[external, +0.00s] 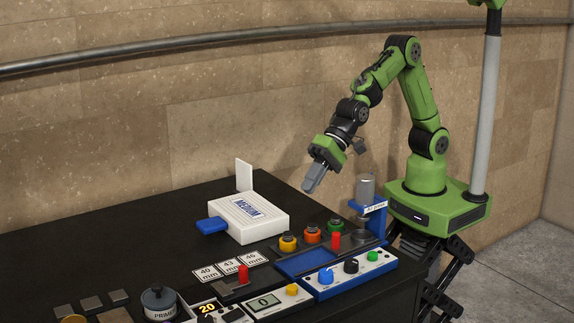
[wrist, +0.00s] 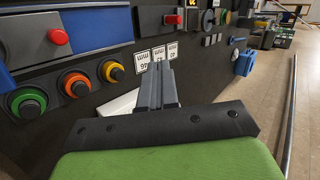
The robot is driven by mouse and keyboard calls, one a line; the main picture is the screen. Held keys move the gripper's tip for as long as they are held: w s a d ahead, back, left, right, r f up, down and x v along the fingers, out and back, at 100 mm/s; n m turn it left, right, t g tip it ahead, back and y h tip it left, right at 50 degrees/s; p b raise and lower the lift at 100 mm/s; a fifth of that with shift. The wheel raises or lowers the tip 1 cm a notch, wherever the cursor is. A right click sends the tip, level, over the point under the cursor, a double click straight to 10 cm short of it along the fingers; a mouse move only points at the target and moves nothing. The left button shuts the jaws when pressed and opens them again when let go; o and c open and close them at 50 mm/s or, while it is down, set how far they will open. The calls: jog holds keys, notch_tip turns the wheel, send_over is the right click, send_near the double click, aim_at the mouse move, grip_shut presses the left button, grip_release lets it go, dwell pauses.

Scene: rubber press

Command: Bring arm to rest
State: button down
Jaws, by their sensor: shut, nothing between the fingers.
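My gripper (external: 311,186) is in the air above the black table, between the white box marked MEDIUM (external: 250,221) and the clear cylinder on its blue stand. Its grey fingers point down and to the left and are shut with nothing between them. In the wrist view the gripper's fingers (wrist: 164,66) lie together, in front of the size labels. My green arm is bent, raised from its base at the right of the external view.
The black table (external: 130,241) holds round knobs in yellow (external: 288,242), orange (external: 312,233) and green (external: 335,226), a blue stand (external: 374,212) with a clear cylinder, number cards (external: 230,265), a pot (external: 159,302) and control panels (external: 345,274). A wall stands close behind. The table's far left is clear.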

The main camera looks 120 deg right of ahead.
dwell(0.4)
jog(key=s+d+r+n+g+h, duration=0.1)
jog(key=s+d+r+n, duration=0.25)
jog(key=s, duration=0.55)
jog(key=s+d+r+n+g+h, duration=0.15)
jog(key=s+r+n, duration=0.3)
jog(key=s, duration=0.45)
jog(key=s+d+f+n, duration=0.1)
jog(key=s+n, duration=0.3)
jog(key=s, duration=0.4)
jog(key=s+d+f+n+g, duration=0.1)
jog(key=s+f+n, duration=0.1)
jog(key=s, duration=0.7)
jog(key=shift+d+f+n+y, duration=0.15)
jog(key=shift+d+n+y, duration=0.2)
jog(key=shift+n, duration=0.55)
